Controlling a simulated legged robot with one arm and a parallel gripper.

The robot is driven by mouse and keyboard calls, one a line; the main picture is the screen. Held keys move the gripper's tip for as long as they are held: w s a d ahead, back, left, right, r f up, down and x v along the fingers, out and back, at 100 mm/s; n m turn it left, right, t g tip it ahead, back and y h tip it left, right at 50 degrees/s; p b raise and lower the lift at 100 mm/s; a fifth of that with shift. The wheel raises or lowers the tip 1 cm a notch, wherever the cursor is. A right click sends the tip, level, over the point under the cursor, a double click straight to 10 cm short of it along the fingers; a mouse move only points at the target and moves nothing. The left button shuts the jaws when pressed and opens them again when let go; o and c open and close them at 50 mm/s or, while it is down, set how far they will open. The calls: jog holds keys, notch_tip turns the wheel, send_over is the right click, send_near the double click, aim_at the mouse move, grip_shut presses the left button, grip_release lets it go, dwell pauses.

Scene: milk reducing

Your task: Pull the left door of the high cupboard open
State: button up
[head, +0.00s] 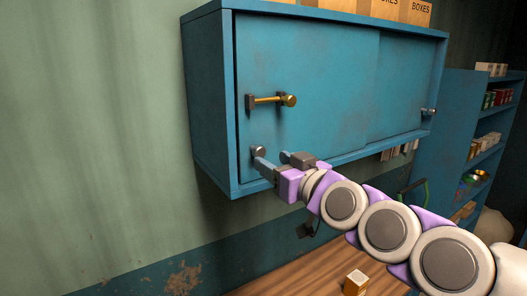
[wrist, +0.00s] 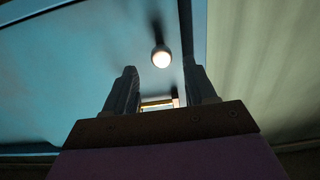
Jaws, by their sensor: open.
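The blue high cupboard (head: 212,105) hangs on the wall. Its left door (head: 325,65) looks shut, flush with the front. A round grey knob (head: 257,152) sits low on this door near its left edge; the knob also shows pale in the wrist view (wrist: 161,57). A brass bar with a round end (head: 270,99) is mounted above the knob. My gripper (head: 271,158) is open and empty at the door's lower left corner, close to the knob. In the wrist view the knob appears just beyond the gap between the fingertips (wrist: 160,72); contact is not visible.
The cupboard's right door (head: 405,85) has its own small knob (head: 430,111). Boxes (head: 385,8) stand on top of the cupboard. A blue shelf unit (head: 450,120) with goods is at the right. A wooden surface (head: 300,280) lies below, with a small block (head: 355,283) on it.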

aim_at(261, 155)
jog(key=shift+p+x, duration=0.35)
jog(key=shift+x, duration=2.25)
jog(key=shift+s, duration=0.1)
grip_shut()
